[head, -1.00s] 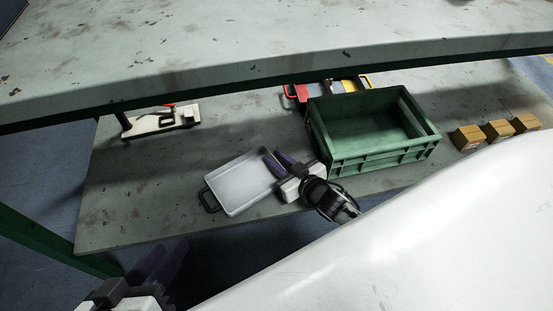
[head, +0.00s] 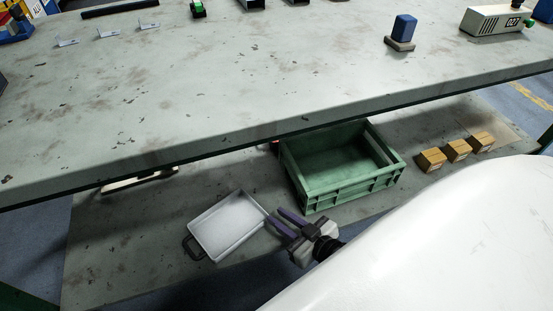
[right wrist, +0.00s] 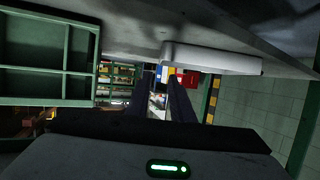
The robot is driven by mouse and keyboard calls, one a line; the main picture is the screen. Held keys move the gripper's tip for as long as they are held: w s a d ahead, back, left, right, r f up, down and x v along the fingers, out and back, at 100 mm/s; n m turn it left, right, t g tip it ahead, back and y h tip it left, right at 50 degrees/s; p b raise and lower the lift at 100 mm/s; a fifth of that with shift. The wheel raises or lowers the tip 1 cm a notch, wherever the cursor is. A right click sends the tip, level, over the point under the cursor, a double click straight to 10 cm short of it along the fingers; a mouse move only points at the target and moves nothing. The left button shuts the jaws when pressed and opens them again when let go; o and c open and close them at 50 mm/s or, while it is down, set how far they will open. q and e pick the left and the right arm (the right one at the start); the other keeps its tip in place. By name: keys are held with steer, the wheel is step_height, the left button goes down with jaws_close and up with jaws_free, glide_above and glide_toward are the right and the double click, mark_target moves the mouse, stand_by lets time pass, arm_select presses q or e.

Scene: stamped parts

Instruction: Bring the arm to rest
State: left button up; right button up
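My right gripper (head: 272,214) is over the lower shelf, in front of the green crate and just right of the white tray. Its two purple fingers are apart with nothing seen between them. In the right wrist view the two dark fingers (right wrist: 159,88) also stand apart with an empty gap. My left gripper is not in view.
On the lower shelf are a white tray (head: 229,226) with a dark handle, an empty-looking green crate (head: 345,190) and three small brown boxes (head: 457,150). The upper tabletop (head: 250,85) hangs above, its middle clear. A blue block (head: 404,27) stands on it.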

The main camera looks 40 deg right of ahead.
stand_by(0.5)
